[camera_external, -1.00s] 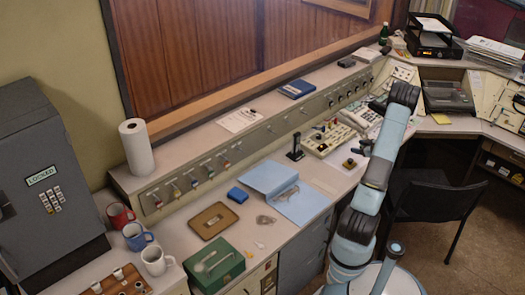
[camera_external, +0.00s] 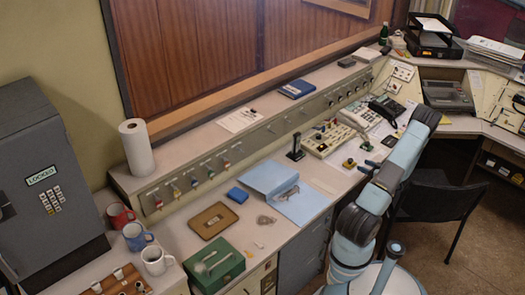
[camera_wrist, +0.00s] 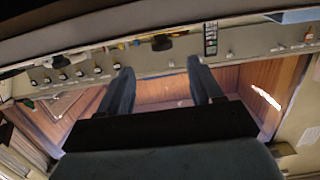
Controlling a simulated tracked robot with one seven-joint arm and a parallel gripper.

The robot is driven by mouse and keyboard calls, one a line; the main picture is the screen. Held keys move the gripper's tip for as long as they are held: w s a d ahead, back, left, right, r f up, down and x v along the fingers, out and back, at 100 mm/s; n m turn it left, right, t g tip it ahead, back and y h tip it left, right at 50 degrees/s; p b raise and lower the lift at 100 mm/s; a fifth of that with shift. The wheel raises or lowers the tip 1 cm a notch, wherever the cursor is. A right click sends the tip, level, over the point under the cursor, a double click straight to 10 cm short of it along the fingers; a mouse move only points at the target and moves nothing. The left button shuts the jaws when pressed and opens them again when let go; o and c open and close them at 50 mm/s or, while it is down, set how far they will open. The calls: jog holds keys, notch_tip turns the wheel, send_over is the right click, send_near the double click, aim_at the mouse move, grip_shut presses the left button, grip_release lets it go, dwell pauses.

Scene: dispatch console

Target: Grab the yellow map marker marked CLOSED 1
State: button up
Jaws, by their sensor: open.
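My gripper (camera_external: 368,168) is above the console desk in front of the control panel, with its fingers apart and nothing between them. In the wrist view my gripper (camera_wrist: 160,66) shows two dark fingers spread open, with the console face and wood panelling beyond them. A small yellow-and-black item (camera_external: 349,163) stands on the desk just left of my gripper. A second small yellowish item (camera_external: 366,146) is a little behind. No CLOSED 1 lettering is readable, so I cannot tell whether either is the marker.
A cream button panel (camera_external: 328,138) and a telephone (camera_external: 384,109) sit behind my gripper. A blue folder (camera_external: 290,195) lies open to the left. A black chair (camera_external: 436,195) stands at the right.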

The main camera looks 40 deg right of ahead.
aim_at(350, 163)
jog(key=shift+w+a+f, duration=0.1)
jog(key=shift+w+f, duration=0.15)
jog(key=shift+w, duration=1.05)
jog(key=shift+w+d+f, duration=0.1)
jog(key=shift+w+f, duration=0.1)
jog(key=shift+w, duration=1.15)
jog(key=shift+w+a+f, duration=0.1)
jog(key=shift+w+f, duration=0.15)
jog(key=shift+w, duration=1.05)
jog(key=shift+c, duration=0.4)
jog(key=c, duration=1.1)
